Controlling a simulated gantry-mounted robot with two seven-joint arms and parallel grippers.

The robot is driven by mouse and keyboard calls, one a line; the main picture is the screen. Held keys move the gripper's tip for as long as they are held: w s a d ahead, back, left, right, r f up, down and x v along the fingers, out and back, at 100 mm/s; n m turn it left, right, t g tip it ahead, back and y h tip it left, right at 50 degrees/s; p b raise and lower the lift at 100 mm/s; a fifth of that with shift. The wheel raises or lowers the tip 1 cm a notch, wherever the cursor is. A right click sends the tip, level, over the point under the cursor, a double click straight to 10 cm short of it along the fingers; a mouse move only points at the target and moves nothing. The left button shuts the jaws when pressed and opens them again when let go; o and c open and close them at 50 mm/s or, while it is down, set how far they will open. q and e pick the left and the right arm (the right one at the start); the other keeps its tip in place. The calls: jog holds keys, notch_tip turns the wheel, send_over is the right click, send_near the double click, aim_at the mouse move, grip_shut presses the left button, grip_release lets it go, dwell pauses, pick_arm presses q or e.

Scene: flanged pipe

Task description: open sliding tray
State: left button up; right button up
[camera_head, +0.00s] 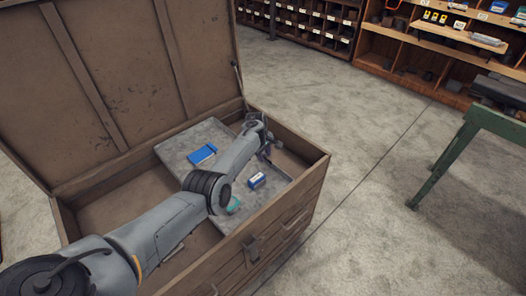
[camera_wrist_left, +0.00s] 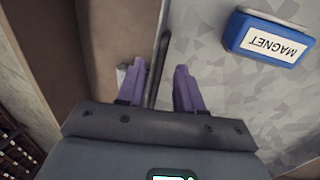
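The grey sliding tray (camera_head: 212,133) sits inside the upper part of an open brown wooden chest (camera_head: 300,206). My left arm reaches across the chest and tray from the left. My left gripper (camera_head: 266,152) is at the tray's far right end. In the left wrist view its two purple fingers (camera_wrist_left: 158,88) are apart, one on each side of the tray's thin dark edge (camera_wrist_left: 158,62). I cannot tell whether either finger touches it. My right gripper is in neither view.
A blue box labelled MAGNET (camera_wrist_left: 268,40) and a blue flat item (camera_head: 201,154) lie on the tray. The chest's lid (camera_head: 125,75) stands open behind. Shelves (camera_head: 455,65) and a green bench (camera_head: 470,125) stand apart on the right, with clear floor between.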

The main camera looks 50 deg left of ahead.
pick_arm(q)
notch_tip(320, 180, up, 10)
jog(key=s+p, duration=0.2)
jog(key=p, duration=0.3)
jog(key=shift+r, duration=0.25)
jog(key=shift+s, duration=0.1)
